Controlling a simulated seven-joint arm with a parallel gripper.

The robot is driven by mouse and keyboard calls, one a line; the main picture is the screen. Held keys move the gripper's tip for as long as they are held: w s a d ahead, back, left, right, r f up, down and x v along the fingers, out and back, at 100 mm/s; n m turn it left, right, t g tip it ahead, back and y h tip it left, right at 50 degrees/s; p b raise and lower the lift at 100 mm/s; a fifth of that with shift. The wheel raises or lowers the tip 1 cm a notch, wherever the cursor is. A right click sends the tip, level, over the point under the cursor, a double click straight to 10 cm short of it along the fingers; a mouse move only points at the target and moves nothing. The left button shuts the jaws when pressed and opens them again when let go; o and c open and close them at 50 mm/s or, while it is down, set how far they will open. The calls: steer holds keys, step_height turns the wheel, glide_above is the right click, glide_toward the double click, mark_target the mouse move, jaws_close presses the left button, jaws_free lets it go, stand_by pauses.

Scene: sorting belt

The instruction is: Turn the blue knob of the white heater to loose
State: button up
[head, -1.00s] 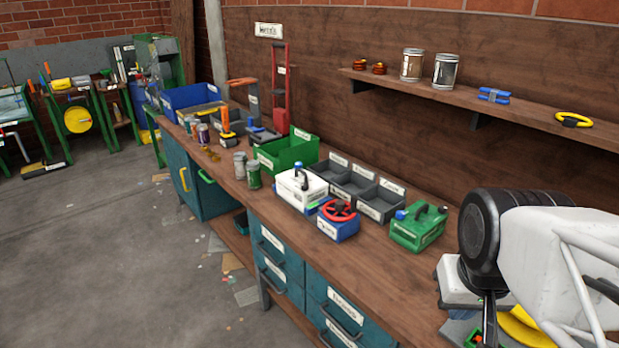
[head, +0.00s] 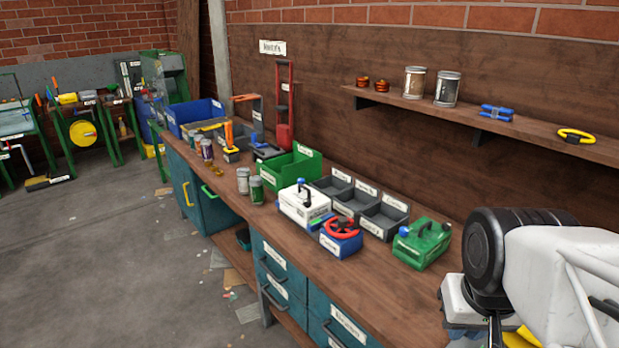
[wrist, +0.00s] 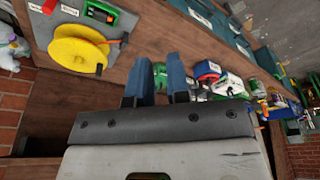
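The white heater (head: 303,205) stands upright on the workbench, a white box with a black handle and a label on its front. A blue knob (head: 300,182) shows at its top. The setting of the knob is too small to read. The heater also shows in the wrist view (wrist: 230,87), to the right of my gripper's fingers. My gripper (wrist: 158,72) has its two blue fingers apart with nothing between them. It is well away from the heater. In the head view my arm is at the lower right and the fingertips cannot be made out.
A blue box with a red wheel (head: 341,238) stands right beside the heater. A green box with a handle (head: 422,243) is farther right. Grey bins (head: 383,221) and a green bin (head: 291,168) stand behind. A yellow reel (wrist: 78,52) shows in the wrist view.

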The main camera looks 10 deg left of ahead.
steer(key=o, duration=0.4)
steer(key=shift+w+r, duration=0.25)
steer(key=shift+w, duration=0.2)
steer(key=o, duration=0.3)
steer(key=w+r+m, duration=0.1)
steer(key=w, duration=0.2)
steer(key=w+a+r, duration=0.1)
steer(key=w+r, duration=0.1)
steer(key=w, duration=0.2)
steer(key=w+a+r+m, duration=0.1)
steer(key=w+r, duration=0.1)
steer(key=w, duration=0.2)
steer(key=shift+r+m+y, duration=0.1)
steer(key=shift+m+y, duration=0.2)
steer(key=w+a+r+m, duration=0.1)
steer(key=w+r, duration=0.1)
steer(key=w, duration=0.4)
steer(key=w+a+r+m, duration=0.1)
steer(key=w+a, duration=0.1)
steer(key=w, duration=0.4)
steer(key=m+g+y, duration=0.3)
steer(key=m+y, duration=0.1)
steer(key=m, duration=0.9)
glide_above(301, 179)
steer(key=d, duration=0.4)
steer(key=shift+s+a+f, duration=0.1)
steer(key=shift+a+f, duration=0.05)
steer(key=shift+f, duration=5.4)
steer(key=shift+s+a+f, duration=0.1)
steer(key=shift+f, duration=5.45)
